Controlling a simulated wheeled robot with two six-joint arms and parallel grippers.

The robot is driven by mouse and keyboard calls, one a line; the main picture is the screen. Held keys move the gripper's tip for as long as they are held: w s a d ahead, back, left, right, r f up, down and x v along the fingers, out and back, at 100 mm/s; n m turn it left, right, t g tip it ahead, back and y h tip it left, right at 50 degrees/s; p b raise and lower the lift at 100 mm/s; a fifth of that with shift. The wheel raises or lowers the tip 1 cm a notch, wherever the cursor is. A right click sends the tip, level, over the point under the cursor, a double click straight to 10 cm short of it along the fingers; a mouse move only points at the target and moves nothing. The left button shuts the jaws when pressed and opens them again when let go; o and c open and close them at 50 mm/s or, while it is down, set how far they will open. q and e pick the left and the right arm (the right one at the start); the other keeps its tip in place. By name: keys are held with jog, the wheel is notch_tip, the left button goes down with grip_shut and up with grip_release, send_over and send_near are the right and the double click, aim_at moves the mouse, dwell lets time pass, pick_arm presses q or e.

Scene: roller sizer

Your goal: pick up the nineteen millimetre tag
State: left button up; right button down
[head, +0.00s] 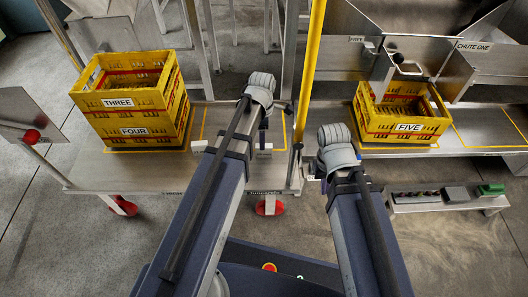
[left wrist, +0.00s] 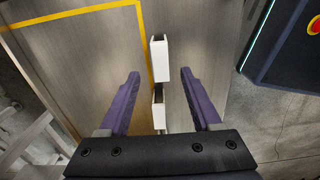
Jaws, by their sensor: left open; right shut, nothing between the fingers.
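Two small white blocks stand on the grey metal deck in the left wrist view: an upper one (left wrist: 160,60) and a lower one (left wrist: 158,116), with dark sides. No writing on them is readable, so I cannot tell which is the nineteen millimetre tag. My left gripper (left wrist: 159,75) is open, with its purple fingers on either side of the line of the blocks and no contact visible. In the head view, a white piece (head: 267,152) shows by my left gripper, which is mostly hidden behind its wrist.
Yellow crates marked THREE (head: 117,102) and FOUR (head: 133,131) are stacked on the left of the deck (head: 150,172). Crate FIVE (head: 408,127) sits on the right bench. A yellow post (head: 311,70) rises between them. A low rack (head: 447,200) stands at right.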

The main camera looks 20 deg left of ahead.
aim_at(267, 153)
pick_arm(q)
jog(key=shift+d+f+b, duration=0.15)
jog(key=shift+f+b, duration=1.2)
jog(key=shift+d+f+b, duration=0.1)
jog(key=shift+f+b, duration=1.2)
jog(key=shift+b, duration=0.05)
jog(key=shift+r, duration=0.1)
jog(key=shift+c, duration=0.3)
grip_shut()
